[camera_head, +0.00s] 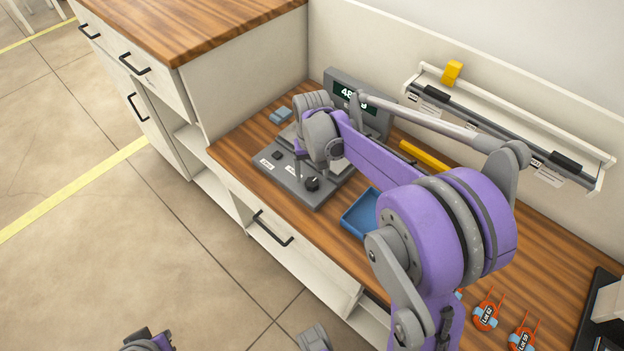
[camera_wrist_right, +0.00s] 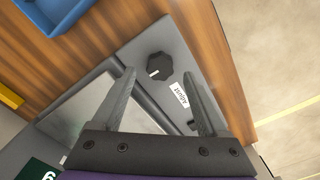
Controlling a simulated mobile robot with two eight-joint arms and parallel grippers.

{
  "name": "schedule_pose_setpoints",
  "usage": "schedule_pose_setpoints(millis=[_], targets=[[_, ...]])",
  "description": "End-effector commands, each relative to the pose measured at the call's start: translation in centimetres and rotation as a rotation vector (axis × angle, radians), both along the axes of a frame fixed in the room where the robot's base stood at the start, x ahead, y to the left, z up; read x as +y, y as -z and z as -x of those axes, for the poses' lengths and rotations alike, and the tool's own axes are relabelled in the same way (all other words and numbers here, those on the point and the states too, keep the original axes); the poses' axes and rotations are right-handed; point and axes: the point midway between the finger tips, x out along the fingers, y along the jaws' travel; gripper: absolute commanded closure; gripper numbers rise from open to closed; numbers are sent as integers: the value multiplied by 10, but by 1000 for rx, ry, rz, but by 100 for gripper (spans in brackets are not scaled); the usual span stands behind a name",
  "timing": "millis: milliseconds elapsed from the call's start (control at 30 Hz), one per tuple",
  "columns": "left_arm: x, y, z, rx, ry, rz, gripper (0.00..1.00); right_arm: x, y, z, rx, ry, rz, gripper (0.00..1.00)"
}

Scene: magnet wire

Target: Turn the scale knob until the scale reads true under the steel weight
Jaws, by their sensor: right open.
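The grey scale (camera_head: 330,185) stands on the wooden bench. Its display (camera_head: 352,98) is partly covered by my right arm; only a leading "48" reads clearly. My right gripper (camera_wrist_right: 158,74) is open and empty, with fingertips either side of the knob in that view; contact cannot be told. I cannot make out the steel weight. Only parts of my left arm may show at the bottom edge.
A blue tray (camera_head: 362,215) lies right of the scale, a yellow bar (camera_head: 424,155) behind it. Small blue pieces (camera_head: 281,115) lie at its left. Orange labelled coils (camera_head: 486,315) lie at front right. A wall rail (camera_head: 500,130) runs behind; a higher cabinet (camera_head: 190,30) is left.

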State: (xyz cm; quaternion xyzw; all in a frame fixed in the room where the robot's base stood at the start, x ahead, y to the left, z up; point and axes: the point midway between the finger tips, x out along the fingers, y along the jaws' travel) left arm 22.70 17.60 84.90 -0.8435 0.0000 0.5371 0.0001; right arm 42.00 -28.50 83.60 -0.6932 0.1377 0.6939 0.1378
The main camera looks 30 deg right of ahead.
Motion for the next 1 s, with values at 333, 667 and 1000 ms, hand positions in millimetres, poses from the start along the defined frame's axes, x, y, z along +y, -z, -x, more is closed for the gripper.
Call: schedule_pose_setpoints(millis=[333, 667, 1000], targets=[[0, 4, 0, 1, 0, 0, 100, 0, 31, 0, -1, 0, 0, 24], [0, 4, 0, 1, 0, 0, 100, 0, 31, 0, -1, -1, 0, 40], [0, 4, 0, 1, 0, 0, 100, 0, 31, 0, -1, -1, 0, 100]])
